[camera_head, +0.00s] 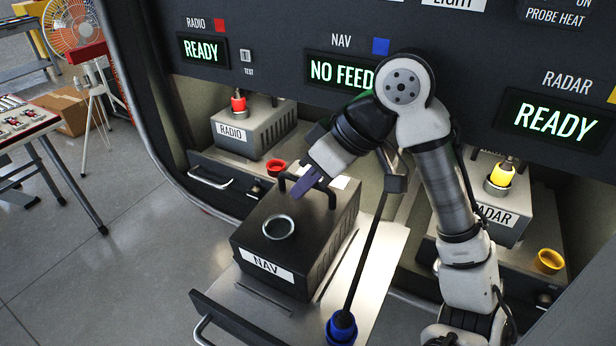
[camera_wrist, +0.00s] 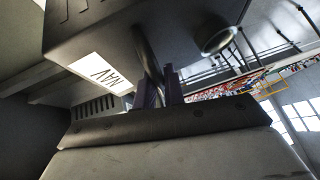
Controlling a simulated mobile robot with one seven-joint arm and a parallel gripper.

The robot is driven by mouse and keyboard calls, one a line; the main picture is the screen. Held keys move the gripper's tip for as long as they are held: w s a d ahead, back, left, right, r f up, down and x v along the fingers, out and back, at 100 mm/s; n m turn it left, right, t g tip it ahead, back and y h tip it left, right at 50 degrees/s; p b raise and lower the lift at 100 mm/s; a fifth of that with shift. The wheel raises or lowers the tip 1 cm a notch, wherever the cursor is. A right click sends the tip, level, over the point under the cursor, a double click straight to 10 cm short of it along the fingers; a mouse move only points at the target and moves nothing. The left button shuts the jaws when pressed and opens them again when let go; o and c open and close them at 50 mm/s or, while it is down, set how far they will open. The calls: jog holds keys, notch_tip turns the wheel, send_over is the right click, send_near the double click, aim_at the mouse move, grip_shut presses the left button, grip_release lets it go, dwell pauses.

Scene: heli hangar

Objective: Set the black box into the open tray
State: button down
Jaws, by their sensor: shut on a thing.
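The black box (camera_head: 300,235), labelled NAV with a round socket on top, is over the pulled-out open tray (camera_head: 255,315). It looks upright; I cannot tell whether its underside touches the tray. My gripper (camera_head: 306,184), with purple fingers, is shut on the handle at the box's back top edge. In the wrist view, my gripper (camera_wrist: 158,92) closes around the dark handle bar, with the box (camera_wrist: 95,30) and its NAV label close by. The tray's bare metal shows in front of and to the right of the box.
A dark cable with a blue plug (camera_head: 342,328) hangs down across the tray's right side. The RADIO unit (camera_head: 255,128) stands in the left bay, the RADAR unit (camera_head: 497,210) in the right. A red cup (camera_head: 276,167) and a yellow cup (camera_head: 549,261) are nearby.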

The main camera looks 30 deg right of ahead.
dwell(0.4)
jog(key=c, duration=1.4)
grip_release()
jog(key=shift+b+v, duration=0.6)
jog(key=shift+v, duration=3.2)
jog(key=shift+w+a, duration=0.1)
